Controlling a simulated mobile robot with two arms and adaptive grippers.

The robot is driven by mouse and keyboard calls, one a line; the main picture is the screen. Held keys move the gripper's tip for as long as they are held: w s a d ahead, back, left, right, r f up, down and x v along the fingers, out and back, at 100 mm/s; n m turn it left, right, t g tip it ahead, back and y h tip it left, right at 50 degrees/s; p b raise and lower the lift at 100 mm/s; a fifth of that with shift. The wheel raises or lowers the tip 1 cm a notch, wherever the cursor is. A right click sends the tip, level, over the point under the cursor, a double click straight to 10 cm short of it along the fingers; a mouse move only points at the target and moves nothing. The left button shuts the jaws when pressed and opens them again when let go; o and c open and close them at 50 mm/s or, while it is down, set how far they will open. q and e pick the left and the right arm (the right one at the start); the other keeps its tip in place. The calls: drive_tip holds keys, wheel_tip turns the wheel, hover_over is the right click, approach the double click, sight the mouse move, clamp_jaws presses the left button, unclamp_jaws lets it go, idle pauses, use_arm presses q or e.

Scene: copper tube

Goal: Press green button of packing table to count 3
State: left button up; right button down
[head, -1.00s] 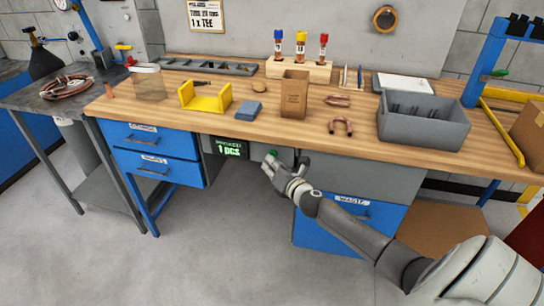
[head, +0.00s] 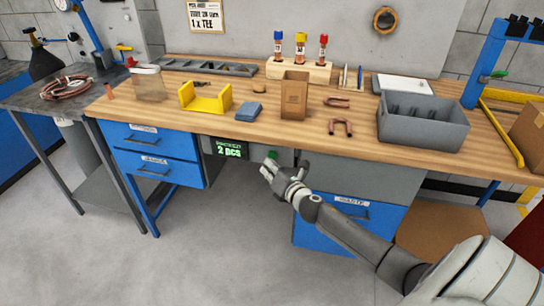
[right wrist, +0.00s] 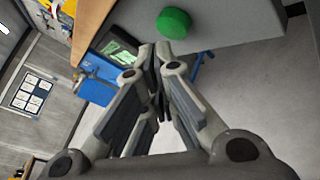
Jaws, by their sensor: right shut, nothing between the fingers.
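The green button (head: 272,155) sits on the front panel under the packing table (head: 350,158) top, partly behind my right gripper. It shows whole as a green disc in the right wrist view (right wrist: 174,22). The counter display (head: 229,149) left of it reads "2 pcs"; it also shows in the right wrist view (right wrist: 121,50). My right gripper (head: 268,168) is shut and empty, its fingertips close to the button. In the wrist view a gap seems to lie between the fingertips (right wrist: 157,50) and the button. My left gripper is not in view.
Blue drawers (head: 155,155) stand left of the display and a blue waste drawer (head: 350,215) lies below right. Open floor lies in front.

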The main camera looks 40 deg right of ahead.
drive_tip(key=shift+a, duration=0.1)
drive_tip(key=s+a+p, duration=0.1)
drive_tip(key=s+a, duration=0.2)
drive_tip(key=shift+s+a, duration=0.15)
drive_tip(key=shift+a, duration=0.25)
idle(2.1)
drive_tip(key=a+n+p, duration=0.1)
drive_tip(key=n, duration=0.4)
drive_tip(key=s+a+r+n+p, duration=0.1)
drive_tip(key=n, duration=0.5)
drive_tip(key=s+a+r+n+p, duration=0.1)
drive_tip(key=n, duration=0.5)
drive_tip(key=shift+s+t, duration=0.15)
drive_tip(key=shift+t, duration=0.25)
drive_tip(key=w+d+b, duration=0.2)
drive_tip(key=w+d, duration=0.3)
drive_tip(key=d, duration=0.1)
drive_tip(key=shift+w+d, duration=0.3)
drive_tip(key=shift+w, duration=0.1)
